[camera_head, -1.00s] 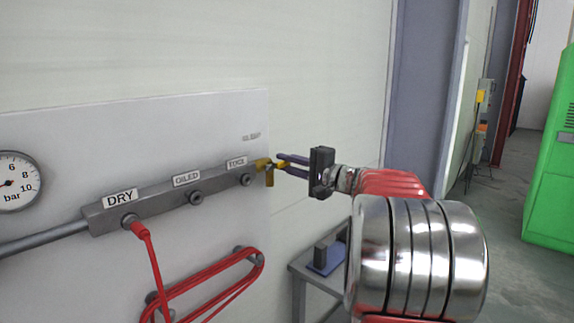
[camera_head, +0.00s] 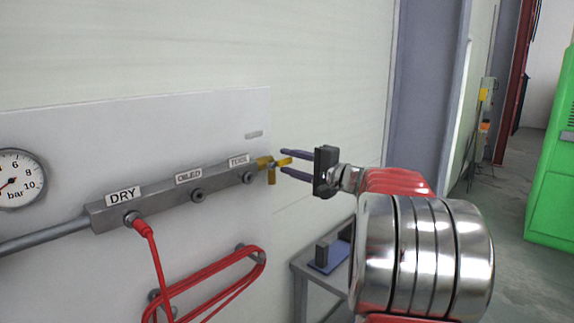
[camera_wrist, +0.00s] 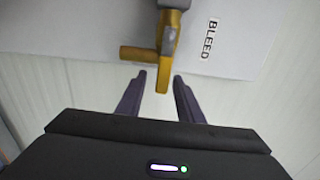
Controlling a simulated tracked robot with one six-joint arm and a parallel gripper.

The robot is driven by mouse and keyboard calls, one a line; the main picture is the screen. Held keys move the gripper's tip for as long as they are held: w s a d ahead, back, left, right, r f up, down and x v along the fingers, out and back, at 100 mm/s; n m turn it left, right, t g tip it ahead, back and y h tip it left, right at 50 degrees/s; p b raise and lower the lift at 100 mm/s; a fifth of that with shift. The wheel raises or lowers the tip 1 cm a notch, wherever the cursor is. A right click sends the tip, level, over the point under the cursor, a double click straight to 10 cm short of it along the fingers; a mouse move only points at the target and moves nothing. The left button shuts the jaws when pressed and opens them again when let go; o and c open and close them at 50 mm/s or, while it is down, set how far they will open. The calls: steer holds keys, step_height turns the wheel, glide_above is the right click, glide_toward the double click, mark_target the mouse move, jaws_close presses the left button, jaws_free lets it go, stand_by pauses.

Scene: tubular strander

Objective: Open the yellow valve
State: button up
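The yellow valve (camera_head: 266,163) sits at the right end of the grey manifold bar in the head view. It has a lever pointing right toward my gripper and a short stub pointing down. My gripper (camera_head: 283,162) is open beside it, its two fingers pointing left. In the wrist view the valve (camera_wrist: 168,40) is at the top centre, with its lever end between the open fingertips (camera_wrist: 161,74) or just ahead of them. A yellow stub points left there. I see no clear contact between fingers and lever.
The grey manifold (camera_head: 165,195) carries DRY, OILED and a third label on a white panel (camera_head: 60,140). A red hose (camera_head: 152,255) hangs from the DRY port. A pressure gauge (camera_head: 15,178) is at the left. A small grey table (camera_head: 305,270) stands below my gripper.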

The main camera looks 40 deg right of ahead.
steer(key=s+d, duration=0.2)
steer(key=s, duration=1.1)
steer(key=shift+s+d, duration=0.15)
steer(key=shift+d, duration=0.05)
steer(key=shift+f, duration=0.1)
step_height(320, 180, down, 9)
steer(key=s+a+m+g, duration=0.1)
steer(key=s+g, duration=0.1)
steer(key=g, duration=0.1)
steer(key=s+a+f+n+g, duration=0.35)
steer(key=a+f+g, duration=0.25)
steer(key=a+f, duration=0.5)
steer(key=s+a+n+g+h, duration=0.1)
steer(key=s+a+n, duration=0.3)
steer(key=a, duration=0.5)
steer(key=s+a+n+g+h, duration=0.1)
steer(key=s+a+n, duration=0.2)
steer(key=a, duration=0.6)
steer(key=s+a+f+n+g+h, duration=0.1)
steer(key=s+a+n, duration=0.3)
steer(key=a+n, duration=0.2)
steer(key=a, duration=0.2)
steer(key=shift+s+a, duration=0.35)
steer(key=shift+a, duration=0.05)
